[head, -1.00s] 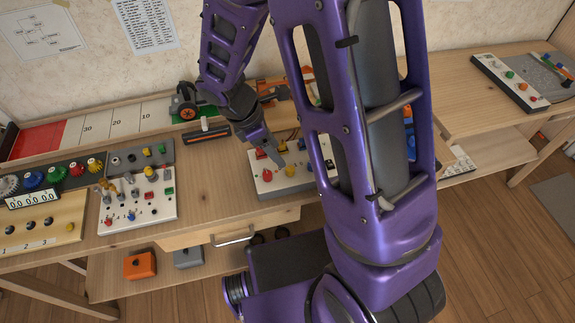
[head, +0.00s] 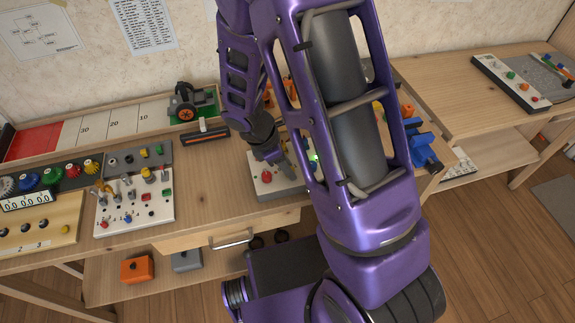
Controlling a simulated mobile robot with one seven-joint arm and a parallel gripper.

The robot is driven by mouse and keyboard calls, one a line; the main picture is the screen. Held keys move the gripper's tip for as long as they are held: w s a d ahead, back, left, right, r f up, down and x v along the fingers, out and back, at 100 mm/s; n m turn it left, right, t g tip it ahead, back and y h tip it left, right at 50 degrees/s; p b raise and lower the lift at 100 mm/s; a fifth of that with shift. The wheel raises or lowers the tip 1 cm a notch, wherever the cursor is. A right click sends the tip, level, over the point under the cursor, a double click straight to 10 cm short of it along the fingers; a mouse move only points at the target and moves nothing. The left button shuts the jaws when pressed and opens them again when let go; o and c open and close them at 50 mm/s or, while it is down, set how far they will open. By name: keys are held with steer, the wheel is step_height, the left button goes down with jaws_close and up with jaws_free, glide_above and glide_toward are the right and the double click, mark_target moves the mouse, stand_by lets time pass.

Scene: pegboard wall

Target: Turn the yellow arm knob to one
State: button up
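A white box (head: 259,189) with knobs stands near the front of the bench in the head view. A red knob (head: 266,177) shows at its left end. The yellow arm knob is not visible on this box now; my gripper and arm cover much of the box. My gripper (head: 286,166) points down over the box, just right of the red knob. Its fingers are small and partly covered, so I cannot tell whether they are apart or touching anything.
Left of the box is a white panel (head: 109,221) with switches and small knobs. Blue parts (head: 424,149) sit to the right. Bare bench lies between panel and box.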

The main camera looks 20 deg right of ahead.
jaws_close()
steer(key=shift+m, duration=0.3)
steer(key=m+g, duration=0.1)
steer(key=m, duration=0.1)
steer(key=m+g+p, duration=0.1)
steer(key=m, duration=0.2)
steer(key=shift+w+r+m+y+p, duration=0.1)
steer(key=shift+w+m+y+p, duration=0.1)
steer(key=shift+m+y+p, duration=0.1)
steer(key=m+g, duration=0.1)
steer(key=m, duration=0.1)
steer(key=m+y, duration=0.1)
steer(key=m, duration=0.2)
steer(key=shift+w+d+m+g+y, duration=0.1)
steer(key=shift+d+m+g+y, duration=0.1)
steer(key=shift+m+g+y, duration=0.15)
steer(key=m+y, duration=0.1)
steer(key=m, duration=0.2)
steer(key=m+y, duration=0.1)
steer(key=m, duration=0.2)
steer(key=shift+d+g+p, duration=0.1)
steer(key=shift+g+p, duration=0.2)
steer(key=shift+g, duration=0.05)
steer(key=o, duration=0.5)
jaws_free()
